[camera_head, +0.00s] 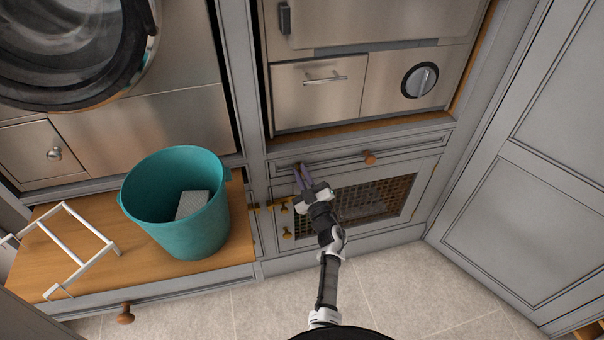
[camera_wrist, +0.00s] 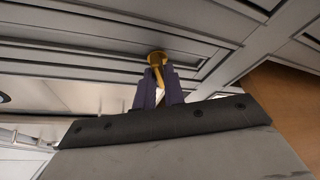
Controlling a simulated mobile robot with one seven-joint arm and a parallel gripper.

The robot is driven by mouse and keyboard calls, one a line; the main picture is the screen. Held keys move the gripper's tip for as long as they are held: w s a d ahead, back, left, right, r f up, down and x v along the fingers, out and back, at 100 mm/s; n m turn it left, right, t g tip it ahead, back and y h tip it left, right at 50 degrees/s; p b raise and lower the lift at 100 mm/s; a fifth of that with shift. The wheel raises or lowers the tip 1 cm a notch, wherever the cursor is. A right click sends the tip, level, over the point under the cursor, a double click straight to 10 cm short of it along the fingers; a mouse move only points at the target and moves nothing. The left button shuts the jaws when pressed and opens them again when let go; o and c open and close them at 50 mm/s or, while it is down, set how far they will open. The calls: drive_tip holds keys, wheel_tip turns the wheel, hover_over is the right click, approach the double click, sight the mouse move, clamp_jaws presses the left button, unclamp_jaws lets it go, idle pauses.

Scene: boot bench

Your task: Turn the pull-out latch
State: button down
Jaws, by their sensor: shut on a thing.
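In the wrist view, a brass latch (camera_wrist: 157,56) with a round base sits on a grey panelled front, and its narrow handle runs down between my dark purple fingers. My gripper (camera_wrist: 158,82) is shut on this handle. In the head view, my gripper (camera_head: 301,172) is at the left part of the narrow pull-out front (camera_head: 335,156), above the mesh door. The latch is hidden behind the fingers there. A round wooden knob (camera_head: 370,158) sits on the same front, to the right of my gripper.
The mesh door (camera_head: 365,200) below has brass turn pieces (camera_head: 287,234) at its left side. A teal bucket (camera_head: 190,235) holding a pale block (camera_head: 191,204) and a white rack (camera_head: 85,250) stand on the wooden bench top (camera_head: 40,268) at left. The tiled floor is clear.

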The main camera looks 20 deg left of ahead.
drive_tip(key=n+g+p, duration=0.1)
drive_tip(key=n, duration=0.3)
drive_tip(key=n+g+p, duration=0.1)
drive_tip(key=n+g, duration=0.1)
drive_tip(key=n, duration=0.2)
drive_tip(key=shift+r+y, duration=0.2)
drive_tip(key=shift+y, duration=0.1)
drive_tip(key=n+g+p, duration=0.1)
drive_tip(key=n+p, duration=0.1)
drive_tip(key=n, duration=0.1)
drive_tip(key=shift+n+g, duration=0.3)
drive_tip(key=shift+f+n+g+h+p, duration=0.1)
drive_tip(key=shift+n+g+h+p, duration=0.45)
drive_tip(key=shift+n, duration=0.55)
drive_tip(key=c, duration=1.5)
unclamp_jaws()
